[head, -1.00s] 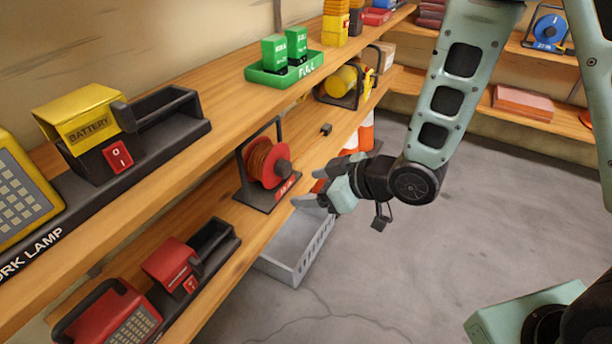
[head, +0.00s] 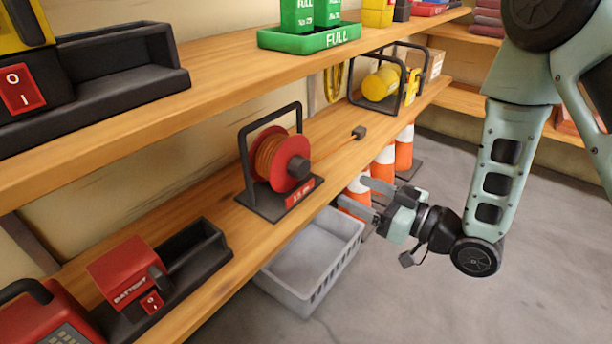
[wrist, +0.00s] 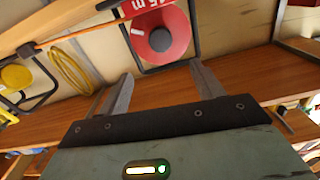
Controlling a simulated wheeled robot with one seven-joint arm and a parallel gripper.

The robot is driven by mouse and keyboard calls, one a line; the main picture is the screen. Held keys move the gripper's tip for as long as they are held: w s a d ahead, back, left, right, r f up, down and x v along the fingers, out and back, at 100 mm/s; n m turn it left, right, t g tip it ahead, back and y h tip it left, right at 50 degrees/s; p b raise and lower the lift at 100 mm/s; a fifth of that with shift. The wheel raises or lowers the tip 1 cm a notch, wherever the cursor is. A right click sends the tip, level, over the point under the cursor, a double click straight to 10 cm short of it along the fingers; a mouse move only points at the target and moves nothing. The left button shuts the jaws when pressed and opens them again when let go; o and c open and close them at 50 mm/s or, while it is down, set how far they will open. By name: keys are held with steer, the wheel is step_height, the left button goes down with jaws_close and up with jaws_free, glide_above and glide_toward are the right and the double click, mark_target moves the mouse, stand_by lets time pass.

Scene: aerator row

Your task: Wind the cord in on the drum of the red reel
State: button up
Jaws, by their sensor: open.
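The red reel (head: 298,158) stands upright in a black frame on the middle shelf in the head view, with orange cord on its drum and a dark hub knob (head: 299,168) facing the aisle. A length of orange cord runs out to the right along the shelf and ends at a small black plug (head: 360,132). My gripper (head: 372,198) is open and empty, in front of the shelf edge, right of and below the reel. In the wrist view, the reel (wrist: 176,20) and its knob (wrist: 160,40) lie beyond the spread fingers (wrist: 160,88), with a gap between. The cord (wrist: 85,32) runs left there.
A grey crate (head: 318,262) sits below the shelf. Orange and white cones (head: 384,168) stand behind my gripper. A yellow reel (head: 380,84) is further right on the same shelf; a battery charger (head: 140,280) is to the left. The floor at right is clear.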

mark_target(305, 168)
steer(key=b, duration=0.3)
steer(key=w+a+b, duration=0.1)
steer(key=b, duration=0.2)
steer(key=shift+a+f+b, duration=0.25)
steer(key=shift+f+b, duration=0.05)
steer(key=shift+a+b, duration=0.15)
steer(key=shift+b, duration=0.95)
steer(key=x, duration=0.4)
steer(key=b+x, duration=0.1)
steer(key=x, duration=0.2)
steer(key=b+x, duration=0.1)
steer(key=x, duration=0.3)
steer(key=shift+w+a+r, duration=0.25)
steer(key=shift+w+r, duration=0.05)
steer(key=c, duration=1)
